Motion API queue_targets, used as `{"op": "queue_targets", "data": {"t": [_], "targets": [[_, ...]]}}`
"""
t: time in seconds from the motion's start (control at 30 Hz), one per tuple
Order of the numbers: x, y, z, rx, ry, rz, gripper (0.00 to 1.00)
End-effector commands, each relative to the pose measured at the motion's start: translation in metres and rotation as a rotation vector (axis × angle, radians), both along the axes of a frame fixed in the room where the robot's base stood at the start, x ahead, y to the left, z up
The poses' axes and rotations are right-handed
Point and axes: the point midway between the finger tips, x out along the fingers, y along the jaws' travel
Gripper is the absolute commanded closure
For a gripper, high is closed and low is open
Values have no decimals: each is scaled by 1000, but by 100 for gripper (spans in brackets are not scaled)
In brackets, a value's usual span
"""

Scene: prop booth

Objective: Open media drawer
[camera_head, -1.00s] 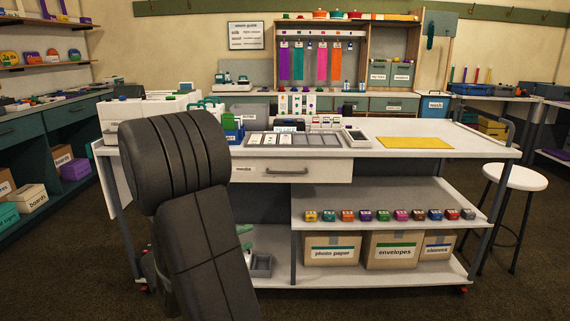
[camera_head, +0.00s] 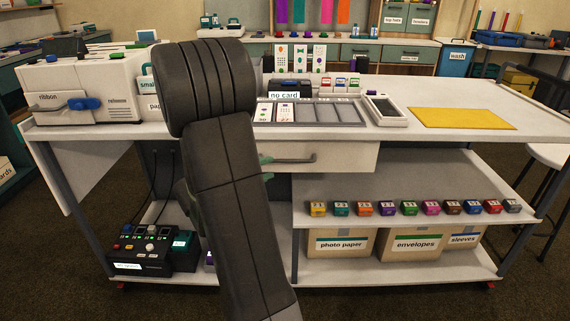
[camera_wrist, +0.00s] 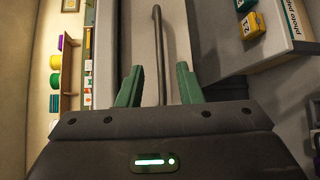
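The media drawer (camera_head: 345,157) is a white drawer front under the worktop, and it looks closed. Its label is hidden behind my arm. Its grey bar handle (camera_head: 292,160) shows just right of my arm. In the wrist view the handle (camera_wrist: 158,50) runs up the picture between the two green fingers of my gripper (camera_wrist: 157,82). The fingers are open, with a gap on each side of the bar. How deep the bar sits between them is hard to tell. In the head view my arm hides most of the gripper; a green fingertip shows beside the handle.
Above the drawer, a sorting tray (camera_head: 335,112) and card reader (camera_head: 385,110) stand on the worktop. A white ribbon printer (camera_head: 80,90) is at left. Below right, a shelf (camera_head: 420,180) holds several coloured ink blocks. A control box (camera_head: 145,248) sits low at left.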

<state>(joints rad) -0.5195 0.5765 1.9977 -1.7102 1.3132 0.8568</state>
Motion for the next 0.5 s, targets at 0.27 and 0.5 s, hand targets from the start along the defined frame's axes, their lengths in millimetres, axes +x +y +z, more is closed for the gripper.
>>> {"op": "queue_targets", "data": {"t": [0.27,0.5], "targets": [[32,-34,-8,0,1,-4,68],[50,-51,-11,-1,-1,-2,68]]}}
